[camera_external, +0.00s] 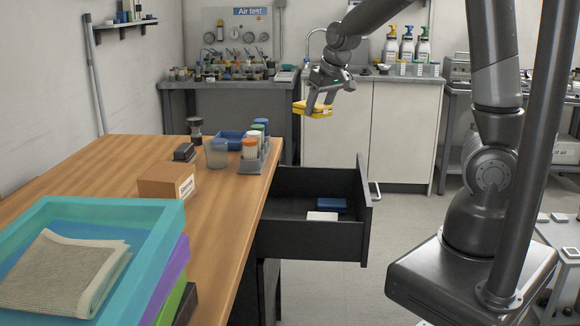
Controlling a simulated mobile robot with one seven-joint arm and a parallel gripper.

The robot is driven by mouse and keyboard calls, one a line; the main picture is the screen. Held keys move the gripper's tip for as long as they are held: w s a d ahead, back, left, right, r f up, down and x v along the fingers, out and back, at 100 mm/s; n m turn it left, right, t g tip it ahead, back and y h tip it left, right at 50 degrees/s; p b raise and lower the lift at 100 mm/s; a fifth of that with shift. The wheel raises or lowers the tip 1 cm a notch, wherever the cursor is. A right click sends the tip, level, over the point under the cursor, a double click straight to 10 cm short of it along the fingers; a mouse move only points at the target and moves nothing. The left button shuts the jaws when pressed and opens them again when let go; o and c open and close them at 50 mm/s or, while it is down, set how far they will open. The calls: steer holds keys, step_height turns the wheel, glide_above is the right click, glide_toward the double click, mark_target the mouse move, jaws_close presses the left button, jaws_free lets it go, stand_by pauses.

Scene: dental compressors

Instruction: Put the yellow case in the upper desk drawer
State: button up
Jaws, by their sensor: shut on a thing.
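My gripper (322,97) is shut on the yellow case (312,109) and holds it in the air, seen above the open drawer and in front of the back cabinets. The dark upper desk drawer (312,240) is pulled out from the right side of the wooden desk (222,215). A blue item (332,205) and a white item (322,216) lie inside it. The case appears apart from the drawer and the desk.
Stacked trays, the top one teal (160,222), hold a folded cloth (62,272) at the desk's front left. A cardboard box (166,181), cups and capped bottles (250,149) stand near the drawer side.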

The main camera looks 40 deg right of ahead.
steer(key=w+a+n+y, duration=0.1)
steer(key=w+a+n, duration=0.15)
steer(key=a, duration=0.75)
steer(key=n+g+y, duration=0.3)
steer(key=n, duration=0.7)
glide_above(192, 221)
step_height(192, 221, down, 10)
steer(key=shift+f, duration=2.6)
steer(key=o, duration=0.6)
steer(key=shift+f, duration=0.1)
steer(key=shift+o, duration=0.7)
